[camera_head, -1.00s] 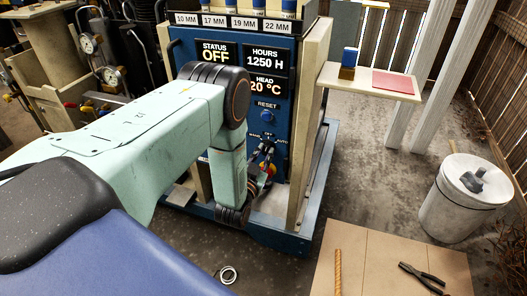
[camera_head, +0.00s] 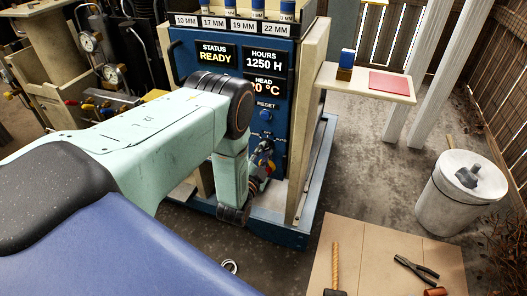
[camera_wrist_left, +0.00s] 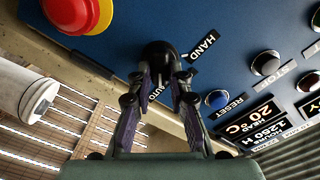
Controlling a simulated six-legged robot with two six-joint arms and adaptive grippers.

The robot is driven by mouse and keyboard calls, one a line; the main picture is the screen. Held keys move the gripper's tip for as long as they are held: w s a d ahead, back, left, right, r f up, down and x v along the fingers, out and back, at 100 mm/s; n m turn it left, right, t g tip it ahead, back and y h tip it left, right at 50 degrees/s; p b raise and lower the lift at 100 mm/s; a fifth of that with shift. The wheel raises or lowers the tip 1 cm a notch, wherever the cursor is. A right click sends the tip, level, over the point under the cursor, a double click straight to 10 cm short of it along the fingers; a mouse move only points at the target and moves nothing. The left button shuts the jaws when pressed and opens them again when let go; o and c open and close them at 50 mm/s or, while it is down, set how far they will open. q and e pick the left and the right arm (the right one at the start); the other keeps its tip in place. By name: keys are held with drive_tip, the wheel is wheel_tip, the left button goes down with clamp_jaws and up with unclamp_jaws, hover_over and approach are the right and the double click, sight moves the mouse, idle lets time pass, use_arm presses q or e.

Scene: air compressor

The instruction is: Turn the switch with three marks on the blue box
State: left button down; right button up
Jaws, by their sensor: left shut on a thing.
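The blue box (camera_head: 283,130) stands in the middle of the head view. Its display reads STATUS READY. The black three-mark switch (camera_wrist_left: 157,52) is near the top middle of the left wrist view, with the words HAND and AUTO on either side; a third mark is hidden there. My left gripper (camera_wrist_left: 161,76) is at the switch, its two fingers closed around the knob. In the head view my left gripper (camera_head: 264,160) is small and partly behind my own wrist, and it covers most of the switch. My right gripper is not in view.
A red button on a yellow base (camera_wrist_left: 75,12) sits close beside the switch. A blue reset button (camera_wrist_left: 216,99) is on the other side. A side shelf (camera_head: 385,91) holds a red pad (camera_head: 389,83). A white bin (camera_head: 459,190) and a board with pliers (camera_head: 415,268) are at right.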

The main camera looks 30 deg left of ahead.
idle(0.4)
use_arm(q)
drive_tip(key=c, duration=1.2)
unclamp_jaws()
drive_tip(key=v, duration=1.2)
drive_tip(key=shift+s, duration=0.1)
drive_tip(key=shift+f, duration=0.1)
